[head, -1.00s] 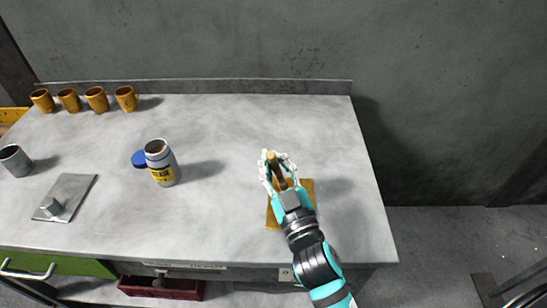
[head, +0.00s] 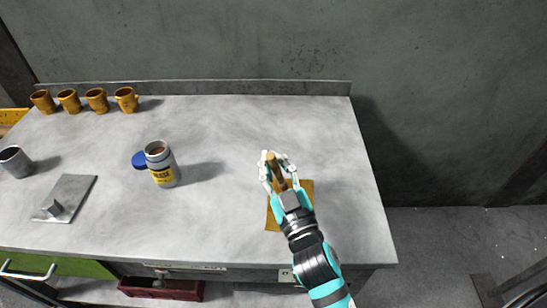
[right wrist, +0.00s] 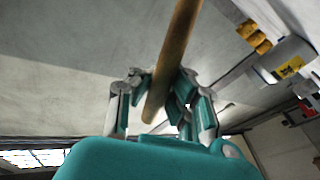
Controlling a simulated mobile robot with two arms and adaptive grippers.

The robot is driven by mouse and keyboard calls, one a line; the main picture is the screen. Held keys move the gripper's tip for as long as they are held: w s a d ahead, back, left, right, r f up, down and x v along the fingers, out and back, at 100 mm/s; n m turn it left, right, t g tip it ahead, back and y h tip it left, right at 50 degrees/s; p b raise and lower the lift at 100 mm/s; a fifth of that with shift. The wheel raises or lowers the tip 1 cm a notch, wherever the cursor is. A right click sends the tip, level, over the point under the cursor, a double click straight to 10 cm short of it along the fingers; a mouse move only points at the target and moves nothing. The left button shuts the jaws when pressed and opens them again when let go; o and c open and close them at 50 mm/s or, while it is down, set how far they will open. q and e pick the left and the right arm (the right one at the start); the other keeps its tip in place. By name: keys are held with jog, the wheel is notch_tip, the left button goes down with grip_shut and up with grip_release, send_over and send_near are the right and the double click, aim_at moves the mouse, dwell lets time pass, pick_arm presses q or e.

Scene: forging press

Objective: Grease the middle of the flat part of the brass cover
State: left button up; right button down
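The brass cover (head: 307,188) is a flat yellow-brown plate lying near the right front of the grey bench. My right gripper and forearm hide much of it in the head view. My right gripper (head: 277,165) is over the plate's far left part and is shut on a brown stick-like handle (head: 275,170). The handle (right wrist: 177,50) also shows between the fingers in the right wrist view. Its working end is not clear, and I cannot tell if it touches the cover. The grease jar (head: 161,165) stands open to the left, with a yellow label. My left gripper is not in view.
A blue lid (head: 139,159) lies beside the jar. Several brass cups (head: 97,100) line the back left. A grey cup (head: 14,160) and a grey metal plate with a knob (head: 73,190) are at the left. The bench middle is clear.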

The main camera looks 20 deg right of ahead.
jog(key=shift+w+d+p, duration=0.3)
jog(key=shift+w+p, duration=0.05)
jog(key=shift+w, duration=0.45)
jog(key=shift+s+a, duration=0.3)
jog(key=shift+s, duration=0.6)
jog(key=shift+w+d, duration=0.15)
jog(key=shift+w, duration=0.3)
notch_tip(320, 180, up, 3)
jog(key=p, duration=0.3)
